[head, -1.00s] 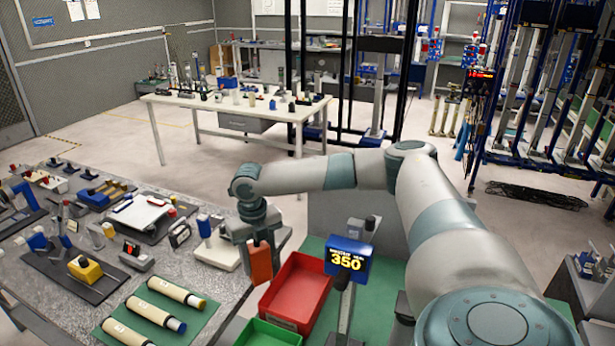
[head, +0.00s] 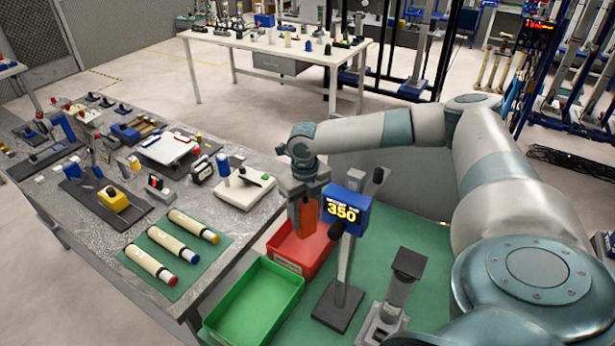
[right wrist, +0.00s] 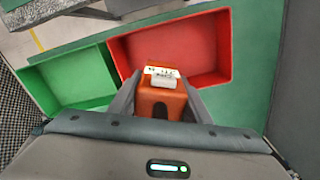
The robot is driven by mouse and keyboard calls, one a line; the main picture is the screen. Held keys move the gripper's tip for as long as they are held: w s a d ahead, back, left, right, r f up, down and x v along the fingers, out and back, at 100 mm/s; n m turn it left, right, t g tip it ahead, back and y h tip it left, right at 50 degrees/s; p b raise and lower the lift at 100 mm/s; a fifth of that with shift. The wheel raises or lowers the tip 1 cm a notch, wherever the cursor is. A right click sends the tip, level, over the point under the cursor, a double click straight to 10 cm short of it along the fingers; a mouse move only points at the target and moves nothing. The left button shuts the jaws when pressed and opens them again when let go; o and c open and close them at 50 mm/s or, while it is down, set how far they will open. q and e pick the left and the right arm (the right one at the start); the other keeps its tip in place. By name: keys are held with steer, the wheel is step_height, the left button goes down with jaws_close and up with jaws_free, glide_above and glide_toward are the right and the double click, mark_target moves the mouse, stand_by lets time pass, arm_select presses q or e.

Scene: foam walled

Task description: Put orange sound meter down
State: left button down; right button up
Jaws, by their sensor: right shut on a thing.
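The orange sound meter (head: 307,217) hangs upright in my right gripper (head: 302,196), which is shut on it. In the head view the meter is in front of the red bin (head: 288,262), partly covering it. In the right wrist view the meter (right wrist: 160,102) sits between the two fingers of the gripper (right wrist: 162,98), near the lower edge of the red bin (right wrist: 215,75). I cannot tell whether the meter touches the bin. My left gripper is not in view.
A green bin (head: 255,305) stands beside the red one on a green mat. A blue 350 display (head: 345,210) on a post stands close right of the gripper. The grey table (head: 215,265) at left holds several instruments and tubes. A white table (head: 300,52) stands behind.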

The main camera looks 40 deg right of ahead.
mark_target(305, 235)
step_height(305, 235, down, 4)
steer(key=shift+w+a+f+p, duration=0.1)
steer(key=shift+w+a+p, duration=0.05)
steer(key=shift+p, duration=0.6)
steer(key=shift+f, duration=0.1)
steer(key=shift+f+p, duration=0.4)
steer(key=shift+f, duration=0.2)
step_height(305, 235, down, 2)
steer(key=shift+p, duration=0.4)
steer(key=shift+f, duration=0.3)
steer(key=o, duration=1.2)
steer(key=shift+f, duration=0.15)
